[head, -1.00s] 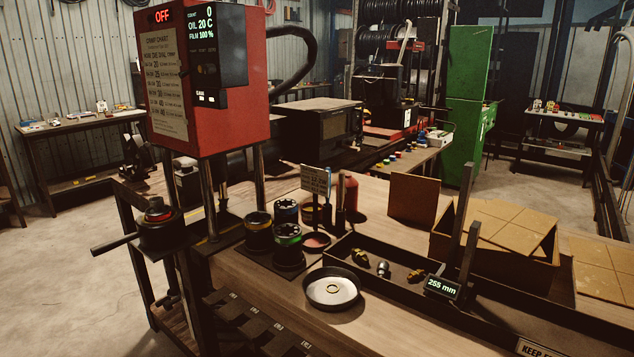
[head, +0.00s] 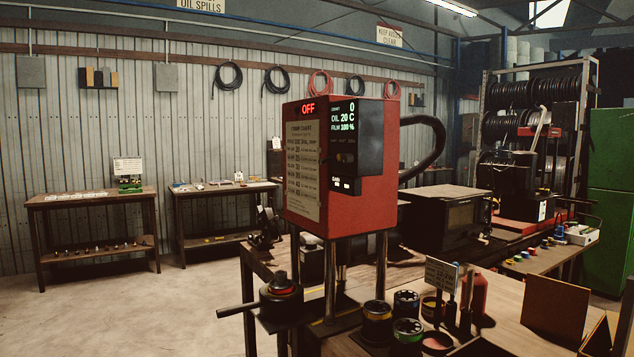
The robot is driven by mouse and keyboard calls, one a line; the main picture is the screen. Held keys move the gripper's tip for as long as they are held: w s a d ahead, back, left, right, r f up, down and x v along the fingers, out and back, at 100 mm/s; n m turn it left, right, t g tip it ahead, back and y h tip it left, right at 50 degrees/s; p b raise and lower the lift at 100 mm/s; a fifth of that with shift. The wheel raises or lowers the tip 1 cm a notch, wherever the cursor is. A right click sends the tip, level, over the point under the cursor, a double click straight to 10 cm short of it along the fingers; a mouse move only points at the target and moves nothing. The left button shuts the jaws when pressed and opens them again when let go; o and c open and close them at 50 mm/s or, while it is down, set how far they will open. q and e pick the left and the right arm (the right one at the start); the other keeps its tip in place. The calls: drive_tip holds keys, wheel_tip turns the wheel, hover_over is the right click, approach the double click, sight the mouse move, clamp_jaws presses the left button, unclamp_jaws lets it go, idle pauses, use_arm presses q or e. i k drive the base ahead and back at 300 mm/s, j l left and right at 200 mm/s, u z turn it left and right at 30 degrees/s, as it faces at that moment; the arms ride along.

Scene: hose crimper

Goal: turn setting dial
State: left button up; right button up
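The red crimper (head: 362,212) stands on the bench near the middle of the head view. Its display (head: 343,118) shows a count of 0, OIL 20 C and FILM 100 %, and a red OFF sign glows at its upper left. A small dark shape (head: 345,158) on the black panel below the display may be the setting dial; it is too dim to read a setting. A crimp chart (head: 303,172) is on the front face. Neither of my grippers shows in the head view.
A black round unit with a red top (head: 281,292) and a side lever stands at the bench's left end. Several round die pots (head: 407,330) and a small sign stand to the right of the crimper. The floor (head: 150,315) at the left is clear.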

sight(310, 244)
drive_tip(key=z, duration=0.55)
drive_tip(key=j+z, duration=0.35)
drive_tip(key=i+j+z, duration=0.1)
drive_tip(key=j+z, duration=0.6)
drive_tip(key=j, duration=0.15)
drive_tip(key=k+j, duration=0.1)
drive_tip(key=j, duration=0.35)
drive_tip(key=j+z, duration=0.15)
drive_tip(key=j, duration=0.35)
drive_tip(key=k+j, duration=0.15)
drive_tip(key=j, duration=0.3)
drive_tip(key=k+j+z, duration=0.1)
drive_tip(key=j, duration=0.35)
